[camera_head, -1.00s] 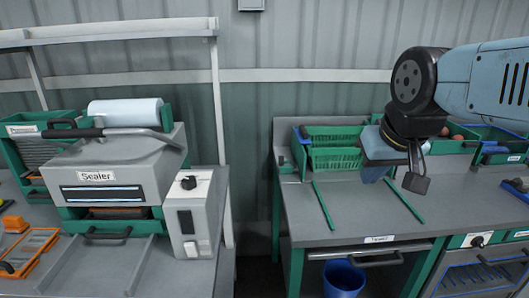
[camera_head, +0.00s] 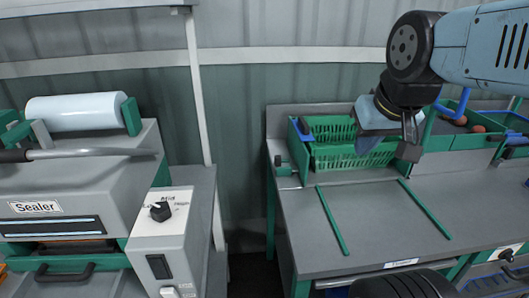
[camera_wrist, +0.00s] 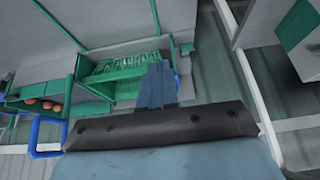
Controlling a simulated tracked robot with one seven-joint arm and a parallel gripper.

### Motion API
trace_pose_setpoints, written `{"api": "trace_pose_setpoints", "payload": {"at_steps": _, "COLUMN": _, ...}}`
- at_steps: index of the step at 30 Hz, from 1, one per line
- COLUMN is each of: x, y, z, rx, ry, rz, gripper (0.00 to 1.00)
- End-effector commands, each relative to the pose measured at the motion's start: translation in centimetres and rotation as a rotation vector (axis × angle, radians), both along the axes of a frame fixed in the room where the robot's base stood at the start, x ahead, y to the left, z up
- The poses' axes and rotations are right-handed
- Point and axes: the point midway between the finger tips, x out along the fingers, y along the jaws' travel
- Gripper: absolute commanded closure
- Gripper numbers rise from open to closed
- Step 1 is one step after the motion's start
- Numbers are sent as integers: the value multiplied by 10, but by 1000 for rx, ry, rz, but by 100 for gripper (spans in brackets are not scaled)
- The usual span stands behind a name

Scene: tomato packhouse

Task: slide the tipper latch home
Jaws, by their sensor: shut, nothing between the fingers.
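The green tipper (camera_head: 292,158) stands at the back left of the bench, with a slatted green crate (camera_head: 333,157) in it. A small dark knob (camera_head: 278,160) sits at the tipper's left side, above a green plate; it may be the latch, but I cannot tell its position. My gripper (camera_head: 368,146) points downward in front of the crate's right part, apart from the knob. In the wrist view, its blue fingers (camera_wrist: 155,85) are together and empty, with the crate (camera_wrist: 122,70) beyond them.
Two green rails (camera_head: 332,220) lie on the otherwise clear bench top (camera_head: 375,215). Green bins with tomatoes (camera_head: 478,129) stand at the right. The sealer (camera_head: 70,190) is at the left, across a gap.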

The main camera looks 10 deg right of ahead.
Motion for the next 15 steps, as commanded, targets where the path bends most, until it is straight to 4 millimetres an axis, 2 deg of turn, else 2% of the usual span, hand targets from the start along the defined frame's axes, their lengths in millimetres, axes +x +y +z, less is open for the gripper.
{"api": "trace_pose_setpoints", "payload": {"at_steps": 8, "x": 5, "y": 1, "z": 1, "rx": -3, "ry": 10, "rz": -3, "gripper": 100}}
{"api": "trace_pose_setpoints", "payload": {"at_steps": 11, "x": 15, "y": 0, "z": 1, "rx": -11, "ry": 30, "rz": -11, "gripper": 100}}
{"api": "trace_pose_setpoints", "payload": {"at_steps": 15, "x": 37, "y": 2, "z": 0, "rx": -32, "ry": 72, "rz": -32, "gripper": 100}}
